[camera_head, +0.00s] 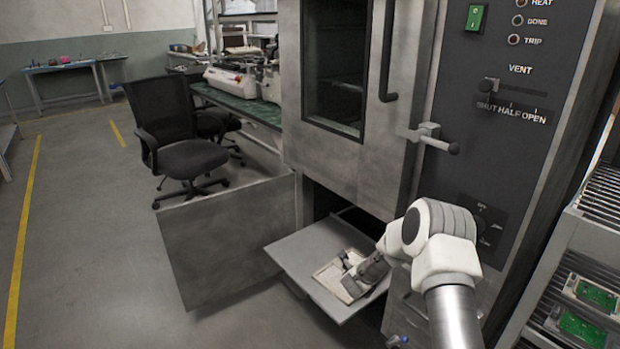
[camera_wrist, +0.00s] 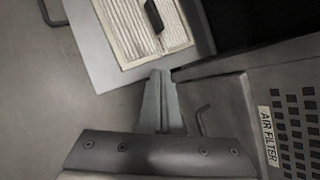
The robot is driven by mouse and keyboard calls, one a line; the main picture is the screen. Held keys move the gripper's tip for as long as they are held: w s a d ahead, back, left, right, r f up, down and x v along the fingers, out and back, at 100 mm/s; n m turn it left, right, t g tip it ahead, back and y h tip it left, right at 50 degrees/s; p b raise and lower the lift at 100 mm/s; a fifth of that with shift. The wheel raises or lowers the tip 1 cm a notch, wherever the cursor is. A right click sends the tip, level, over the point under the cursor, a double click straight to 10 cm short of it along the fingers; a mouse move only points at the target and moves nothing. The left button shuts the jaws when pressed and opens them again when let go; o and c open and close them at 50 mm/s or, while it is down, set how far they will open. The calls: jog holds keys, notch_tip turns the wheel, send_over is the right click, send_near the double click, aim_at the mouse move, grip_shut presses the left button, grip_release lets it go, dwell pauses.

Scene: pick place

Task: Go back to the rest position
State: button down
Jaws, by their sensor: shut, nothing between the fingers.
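My gripper (camera_head: 352,288) is low in front of the large grey oven, over the pulled-out grey tray (camera_head: 303,246) in the head view. In the wrist view my gripper (camera_wrist: 161,76) has its two fingers together, with nothing between them. A pale pleated air filter (camera_head: 328,275) in a frame lies on the tray, partly hidden by my gripper in the head view. The filter (camera_wrist: 125,28) also shows at the top of the wrist view, with a dark handle, apart from the fingertips.
The open lower door (camera_head: 225,240) stands out to the left of the tray. The oven's upper door (camera_head: 360,165) with its handle is shut. A rack with green boards (camera_head: 583,328) stands at the right. An office chair (camera_head: 190,158) is at the left, with clear floor before it.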

jog(key=s+a+r+n+y, duration=0.15)
jog(key=r+n, duration=0.35)
jog(key=r, duration=0.5)
jog(key=a+r+n+y, duration=0.1)
jog(key=a+r+n, duration=0.25)
jog(key=r, duration=0.55)
jog(key=s+a+r+n+y, duration=0.2)
jog(key=s+r+n, duration=0.7)
jog(key=s+r, duration=0.3)
jog(key=s+d+r+n+g+h, duration=0.1)
jog(key=s+d+r+n, duration=0.3)
jog(key=s, duration=0.6)
jog(key=s+r+n+g, duration=0.1)
jog(key=s+r+n, duration=0.1)
jog(key=s+n, duration=0.65)
jog(key=s+d+r+n+g+h, duration=0.1)
jog(key=s+d+r+n, duration=0.15)
jog(key=s, duration=0.95)
notch_tip(320, 180, up, 24)
jog(key=a+p, duration=0.1)
jog(key=p, duration=2.3)
jog(key=shift+m, duration=0.35)
jog(key=shift+f, duration=0.15)
